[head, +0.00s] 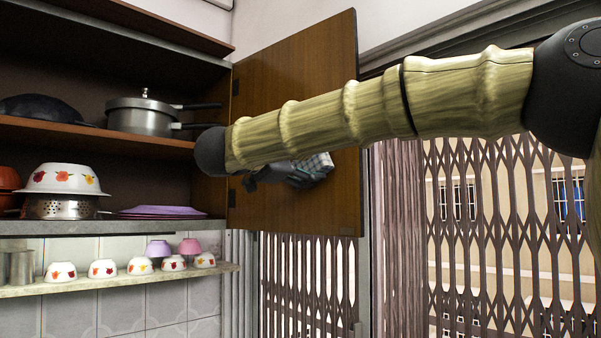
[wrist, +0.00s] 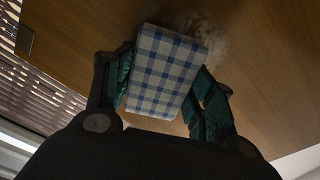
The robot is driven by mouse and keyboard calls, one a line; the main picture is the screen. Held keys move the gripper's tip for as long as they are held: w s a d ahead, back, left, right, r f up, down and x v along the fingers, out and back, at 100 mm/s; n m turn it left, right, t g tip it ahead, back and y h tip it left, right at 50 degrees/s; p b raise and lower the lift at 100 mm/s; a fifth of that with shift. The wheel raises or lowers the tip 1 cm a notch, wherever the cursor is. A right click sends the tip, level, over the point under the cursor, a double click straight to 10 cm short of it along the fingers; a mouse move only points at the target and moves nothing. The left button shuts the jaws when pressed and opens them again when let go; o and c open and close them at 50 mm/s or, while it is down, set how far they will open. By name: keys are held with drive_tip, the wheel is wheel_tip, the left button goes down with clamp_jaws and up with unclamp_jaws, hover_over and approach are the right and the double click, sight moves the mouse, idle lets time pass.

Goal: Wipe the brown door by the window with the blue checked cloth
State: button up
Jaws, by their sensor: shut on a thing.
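The brown door (head: 325,205) stands open beside the shelves, next to the window grille. In the wrist view the door's wooden face (wrist: 265,60) fills most of the background. The blue checked cloth (wrist: 163,72) is folded into a block between the fingers of my gripper (wrist: 163,88), which is shut on it. The cloth is against or very near the door; I cannot tell which. A pale, greyish smudge (wrist: 205,32) shows on the door just beyond the cloth. In the head view the cloth (head: 318,166) shows partly, with my arm covering the middle of the door.
Open shelves at left hold a pressure cooker (head: 142,116), a flowered bowl (head: 62,179) on a steel colander, and purple plates (head: 160,212). Small cups stand on a lower ledge (head: 130,283). A folding metal grille (head: 500,230) covers the window at right.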

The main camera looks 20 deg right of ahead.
drive_tip(key=shift+s+d, duration=0.2)
drive_tip(key=shift+d, duration=0.05)
drive_tip(key=shift+w+a+r+p, duration=0.1)
drive_tip(key=shift+w+a+p, duration=0.2)
drive_tip(key=shift+w, duration=0.4)
drive_tip(key=shift+w+a+p, duration=0.25)
drive_tip(key=shift+w+a, duration=0.1)
drive_tip(key=shift+w, duration=0.35)
drive_tip(key=shift+w+a+r+p, duration=0.1)
drive_tip(key=shift+w+a+p, duration=0.2)
drive_tip(key=shift+w, duration=0.4)
drive_tip(key=shift+w+a+f+p, duration=0.1)
drive_tip(key=shift+w+a+p, duration=0.25)
drive_tip(key=shift+w, duration=0.35)
drive_tip(key=shift+w+a+f+p, duration=0.1)
drive_tip(key=shift+w+a+p, duration=0.2)
drive_tip(key=shift+w, duration=0.35)
wheel_tip(320, 180, up, 2)
drive_tip(key=shift+a+r+p, duration=0.1)
drive_tip(key=shift+r+p, duration=0.1)
drive_tip(key=shift+p, duration=0.3)
drive_tip(key=shift+s, duration=0.15)
